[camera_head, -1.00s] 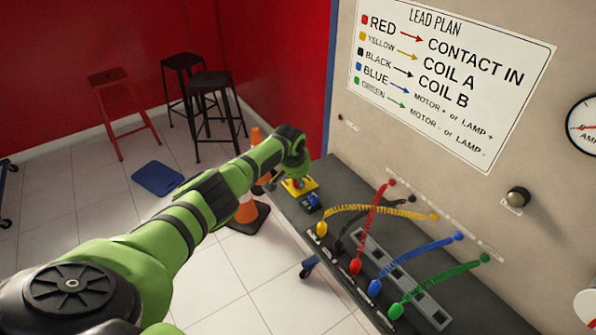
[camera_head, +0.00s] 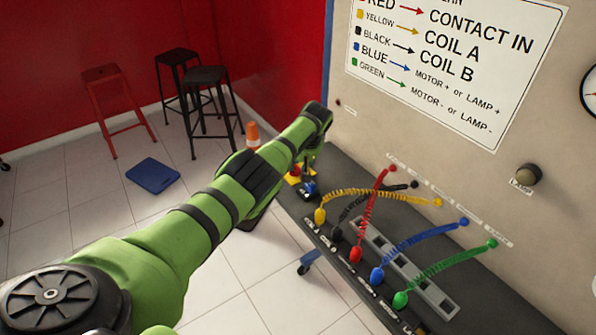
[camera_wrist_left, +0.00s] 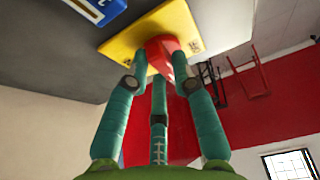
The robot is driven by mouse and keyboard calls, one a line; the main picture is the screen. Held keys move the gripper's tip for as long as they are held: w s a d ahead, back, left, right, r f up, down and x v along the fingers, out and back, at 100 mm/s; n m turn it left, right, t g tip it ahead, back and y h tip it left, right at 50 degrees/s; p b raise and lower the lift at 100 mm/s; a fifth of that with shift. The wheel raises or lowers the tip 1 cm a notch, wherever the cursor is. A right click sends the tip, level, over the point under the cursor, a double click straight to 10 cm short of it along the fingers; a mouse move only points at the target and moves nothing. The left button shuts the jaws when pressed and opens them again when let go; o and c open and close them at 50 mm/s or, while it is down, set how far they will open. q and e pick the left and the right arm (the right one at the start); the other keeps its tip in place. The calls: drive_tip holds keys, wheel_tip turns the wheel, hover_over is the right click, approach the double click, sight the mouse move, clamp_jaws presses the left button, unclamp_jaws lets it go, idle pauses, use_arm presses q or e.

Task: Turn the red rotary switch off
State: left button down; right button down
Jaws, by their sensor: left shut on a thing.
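The red rotary switch (camera_wrist_left: 163,46) sits on a yellow plate (camera_wrist_left: 124,46) in the left wrist view. Green fingers of my left gripper (camera_wrist_left: 158,70) close around the red knob and touch its sides. The knob is partly hidden by the fingers, and I cannot read which position it points to. In the head view the yellow plate (camera_head: 293,180) shows only in part at the far end of the dark bench, behind my left arm. My left gripper's fingers are mostly hidden there. My right gripper is not in view.
A blue block (camera_head: 310,190) stands beside the yellow plate. Coiled coloured leads, including a yellow one (camera_head: 375,193), run from the bench (camera_head: 345,177) to the wall panel. An orange cone (camera_head: 252,134) and stools (camera_head: 210,80) stand on the floor beyond.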

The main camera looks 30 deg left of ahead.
use_arm(q)
drive_tip(key=shift+w+a+r+n+b, duration=0.3)
drive_tip(key=shift+n+b, duration=0.2)
drive_tip(key=shift+b, duration=0.1)
drive_tip(key=c, duration=1)
unclamp_jaws()
drive_tip(key=shift+c, duration=0.2)
drive_tip(key=shift+a+f, duration=0.1)
drive_tip(key=shift+f, duration=0.1)
drive_tip(key=shift+s, duration=0.1)
drive_tip(key=shift+d+r, duration=0.3)
drive_tip(key=shift+d, duration=0.05)
drive_tip(key=v, duration=1.1)
drive_tip(key=shift+r, duration=0.15)
